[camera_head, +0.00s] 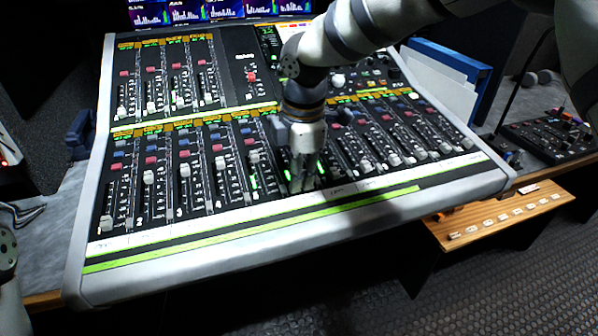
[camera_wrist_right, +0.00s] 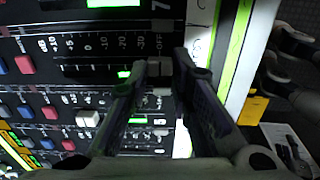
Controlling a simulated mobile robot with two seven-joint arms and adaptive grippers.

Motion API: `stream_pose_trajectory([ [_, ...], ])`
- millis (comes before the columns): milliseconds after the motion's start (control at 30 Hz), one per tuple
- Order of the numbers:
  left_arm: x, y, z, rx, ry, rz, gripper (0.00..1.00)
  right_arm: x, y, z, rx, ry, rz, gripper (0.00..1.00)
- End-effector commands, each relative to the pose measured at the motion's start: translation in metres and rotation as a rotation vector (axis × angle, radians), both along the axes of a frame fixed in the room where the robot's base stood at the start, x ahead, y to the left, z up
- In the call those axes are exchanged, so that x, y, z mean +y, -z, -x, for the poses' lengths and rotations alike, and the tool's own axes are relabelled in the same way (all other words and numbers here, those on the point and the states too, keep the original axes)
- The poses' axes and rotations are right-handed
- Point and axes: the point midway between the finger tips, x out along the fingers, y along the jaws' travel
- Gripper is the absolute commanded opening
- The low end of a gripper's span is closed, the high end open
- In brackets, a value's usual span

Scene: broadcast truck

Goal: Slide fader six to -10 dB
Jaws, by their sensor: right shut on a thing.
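My right gripper (camera_head: 303,187) reaches down from the top right onto the lower fader bank of the mixing console. It is at the front part of a strip right of the fifth fader from the left. In the right wrist view the gripper (camera_wrist_right: 160,68) is closed around a pale fader cap (camera_wrist_right: 154,66), near the OFF end of its slot, beyond the -30 mark. The printed scale (camera_wrist_right: 95,45) runs from +10 to OFF. The cap is partly hidden by the fingers. My left gripper is not in view.
The mixing console (camera_head: 85,200) fills the middle. Neighbouring fader caps, such as the second one (camera_head: 149,177), stand close to the left.

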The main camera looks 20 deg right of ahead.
Motion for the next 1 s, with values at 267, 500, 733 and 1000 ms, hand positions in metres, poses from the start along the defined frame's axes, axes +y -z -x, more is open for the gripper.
stream_pose_trajectory([
  [267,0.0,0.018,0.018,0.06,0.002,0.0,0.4,0.001,0.005,-0.032,0.007,0.001,0.001,0.0],
  [500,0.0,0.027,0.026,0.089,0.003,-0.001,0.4,0.002,-0.005,-0.054,0.004,-0.002,0.001,0.0],
  [733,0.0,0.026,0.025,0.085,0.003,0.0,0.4,0.002,-0.007,-0.053,0.003,-0.002,0.0,0.0],
  [1000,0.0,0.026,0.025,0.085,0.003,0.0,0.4,0.002,-0.007,-0.053,0.002,-0.001,0.0,0.4],
])
